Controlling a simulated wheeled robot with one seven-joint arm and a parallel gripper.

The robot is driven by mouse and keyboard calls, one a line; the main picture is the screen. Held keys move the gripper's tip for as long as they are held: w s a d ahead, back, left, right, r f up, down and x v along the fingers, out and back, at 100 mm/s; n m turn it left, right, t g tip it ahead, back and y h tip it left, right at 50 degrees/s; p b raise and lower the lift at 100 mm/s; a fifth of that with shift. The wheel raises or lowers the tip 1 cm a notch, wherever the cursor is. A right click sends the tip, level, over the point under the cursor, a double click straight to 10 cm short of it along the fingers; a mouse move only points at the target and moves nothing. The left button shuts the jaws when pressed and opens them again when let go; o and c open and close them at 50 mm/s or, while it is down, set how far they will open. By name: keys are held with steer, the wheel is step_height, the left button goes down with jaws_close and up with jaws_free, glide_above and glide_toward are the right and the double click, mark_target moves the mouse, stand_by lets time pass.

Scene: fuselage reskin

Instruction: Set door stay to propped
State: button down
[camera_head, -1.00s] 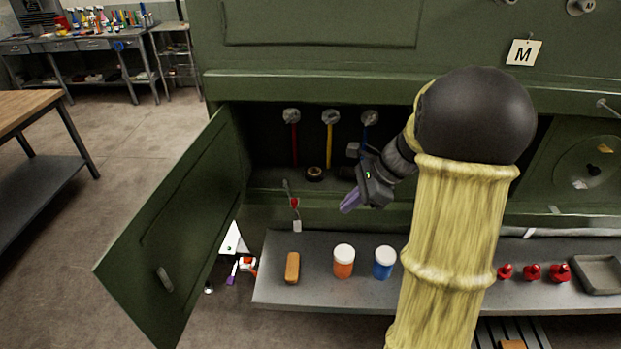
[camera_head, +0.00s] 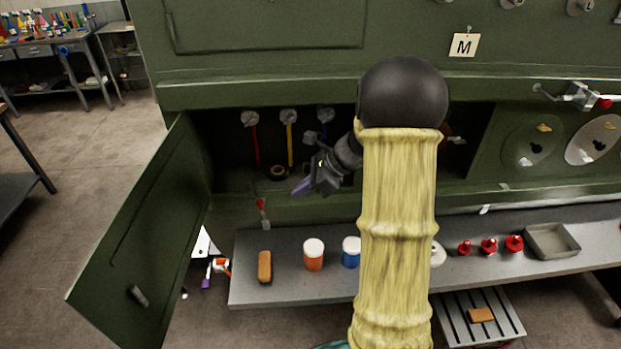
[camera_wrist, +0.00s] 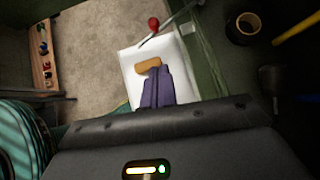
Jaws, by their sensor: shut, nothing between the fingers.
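The green door (camera_head: 140,235) stands swung open at the left of the bay. A slim stay with a red grip (camera_head: 261,204) shows at the bay's lower sill, near the door's hinge side. In the wrist view, the red knob (camera_wrist: 153,23) and a thin rod appear beyond my fingers. My gripper (camera_head: 299,190) is in front of the bay, right of the stay and apart from it. Its purple fingers (camera_wrist: 157,84) are shut and empty. I cannot tell whether the stay is engaged with the door.
A grey shelf (camera_head: 290,288) below the bay holds a tan block (camera_head: 265,266), an orange jar (camera_head: 313,256) and a blue jar (camera_head: 351,253). Red and yellow rods hang inside the bay, with a dark ring (camera_head: 278,172) on its floor. Open floor lies left of the door.

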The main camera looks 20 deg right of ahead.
steer(key=w+a+f+p, duration=0.2)
steer(key=a+f+p, duration=0.1)
steer(key=a, duration=0.3)
steer(key=shift+w+a, duration=0.2)
steer(key=shift+w, duration=0.2)
steer(key=shift+f, duration=0.1)
steer(key=shift+a+b, duration=0.1)
steer(key=shift+b, duration=0.25)
